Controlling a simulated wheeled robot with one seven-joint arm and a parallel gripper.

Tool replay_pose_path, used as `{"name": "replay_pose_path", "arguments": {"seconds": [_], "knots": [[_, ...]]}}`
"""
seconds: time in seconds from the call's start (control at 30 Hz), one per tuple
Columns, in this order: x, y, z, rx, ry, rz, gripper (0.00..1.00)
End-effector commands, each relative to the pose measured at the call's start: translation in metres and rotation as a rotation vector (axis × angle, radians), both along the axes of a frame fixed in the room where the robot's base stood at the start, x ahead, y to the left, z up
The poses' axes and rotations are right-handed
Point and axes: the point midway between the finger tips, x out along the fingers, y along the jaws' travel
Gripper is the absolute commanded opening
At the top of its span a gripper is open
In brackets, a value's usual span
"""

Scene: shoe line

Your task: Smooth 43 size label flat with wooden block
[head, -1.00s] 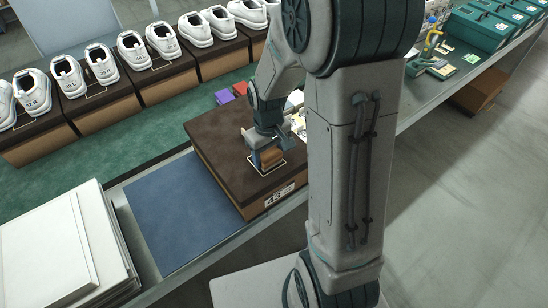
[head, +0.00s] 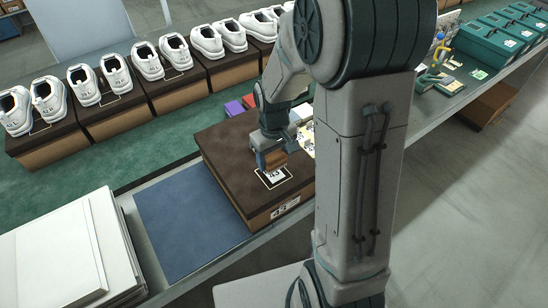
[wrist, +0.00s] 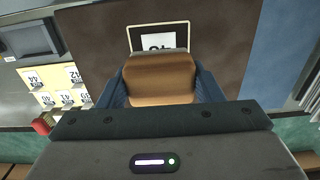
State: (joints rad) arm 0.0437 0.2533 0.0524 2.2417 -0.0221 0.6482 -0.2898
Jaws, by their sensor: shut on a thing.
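My gripper (head: 271,160) is shut on a wooden block (head: 276,160). The block also shows between the fingers in the wrist view (wrist: 160,80). It is over the lid of the dark brown shoe box (head: 225,155), at the edge of the 43 size label (head: 276,176). The label lies inside a pale outlined frame on the lid. In the wrist view the label (wrist: 158,41) is partly hidden behind the block. I cannot tell whether the block touches the label or lid. Another 43 label (head: 284,208) is on the box's front side.
A blue mat (head: 190,215) lies left of the box, with a white stack (head: 65,255) beyond it. Boxes topped with white shoes (head: 115,80) line the back. A sheet of numbered labels (wrist: 60,86) is beside the box. Teal cases (head: 490,40) stand at the far right.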

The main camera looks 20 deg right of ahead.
Motion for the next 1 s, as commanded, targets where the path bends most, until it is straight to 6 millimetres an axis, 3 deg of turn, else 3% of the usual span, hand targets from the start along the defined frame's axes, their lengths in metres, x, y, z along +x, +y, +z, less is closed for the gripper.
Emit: {"name": "replay_pose_path", "arguments": {"seconds": [0.13, 0.53, 0.83, 1.0], "knots": [[0.001, 0.000, 0.019, 0.000, -0.002, 0.000, 0.38], [0.000, 0.000, 0.022, -0.001, -0.001, 0.000, 0.38], [0.001, 0.000, 0.048, 0.000, -0.003, 0.000, 0.38], [0.000, 0.000, 0.052, 0.000, -0.001, 0.000, 0.38]]}}
